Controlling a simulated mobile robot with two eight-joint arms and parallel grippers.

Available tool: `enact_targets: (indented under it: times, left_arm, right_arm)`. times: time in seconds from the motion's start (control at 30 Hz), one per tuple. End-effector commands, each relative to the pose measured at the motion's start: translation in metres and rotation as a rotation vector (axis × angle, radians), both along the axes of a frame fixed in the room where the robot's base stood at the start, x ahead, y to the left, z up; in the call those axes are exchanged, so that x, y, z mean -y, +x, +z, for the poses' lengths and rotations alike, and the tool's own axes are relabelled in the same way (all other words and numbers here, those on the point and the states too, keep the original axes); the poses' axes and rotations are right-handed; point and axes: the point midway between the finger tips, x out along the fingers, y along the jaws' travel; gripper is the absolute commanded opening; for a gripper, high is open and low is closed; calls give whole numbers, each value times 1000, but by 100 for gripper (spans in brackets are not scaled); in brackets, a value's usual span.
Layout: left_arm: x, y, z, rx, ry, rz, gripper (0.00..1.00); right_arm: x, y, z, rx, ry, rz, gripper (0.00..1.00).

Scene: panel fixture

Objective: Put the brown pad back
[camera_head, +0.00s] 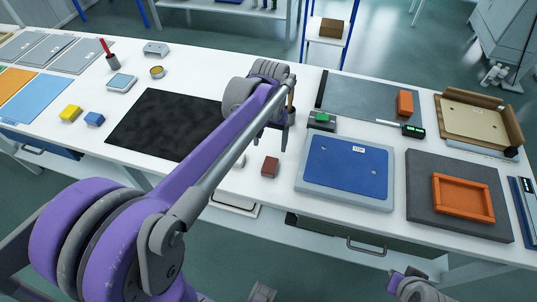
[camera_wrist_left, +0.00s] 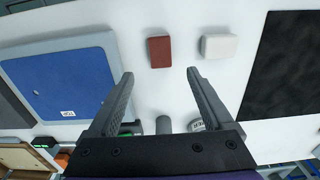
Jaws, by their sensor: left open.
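The brown pad (camera_head: 270,166) is a small reddish-brown block lying on the white table, left of the blue panel (camera_head: 346,166). In the left wrist view the brown pad (camera_wrist_left: 160,52) lies beyond the fingertips, roughly between their lines. My left gripper (camera_head: 283,140) is over the table behind the pad in the head view. In the left wrist view its two fingers (camera_wrist_left: 160,78) are apart with nothing between them. A white pad (camera_wrist_left: 218,46) lies beside the brown one; my arm partly hides it in the head view.
A black mat (camera_head: 160,125) lies left of the pads. The blue panel sits on a light grey plate. An orange frame (camera_head: 463,198) lies on a dark grey mat at right. A small device with a green top (camera_head: 322,119) stands behind the blue panel.

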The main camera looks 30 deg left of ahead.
Motion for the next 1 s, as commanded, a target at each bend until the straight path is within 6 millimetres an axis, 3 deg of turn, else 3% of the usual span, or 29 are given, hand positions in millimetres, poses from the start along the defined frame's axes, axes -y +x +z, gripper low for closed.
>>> enact_targets:
  times: [0.17, 0.27, 0.4, 0.6, 0.73, 1.0]
  left_arm:
    - [16, -30, 4, 74, 11, -42, 85]
    - [31, -62, -1, 155, 22, -85, 85]
    - [49, -105, -15, 278, 37, -148, 85]
    - [63, -147, -40, 408, 50, -210, 85]
    - [67, -158, -49, 445, 53, -228, 85]
    - [67, -159, -50, 453, 54, -231, 85]
  right_arm:
    - [0, 0, 0, 0, 0, 0, 0]
    - [0, 0, 0, 0, 0, 0, 0]
    - [0, 0, 0, 0, 0, 0, 0]
    - [0, 0, 0, 0, 0, 0, 0]
    - [0, 0, 0, 0, 0, 0, 0]
    - [0, 0, 0, 0, 0, 0, 0]
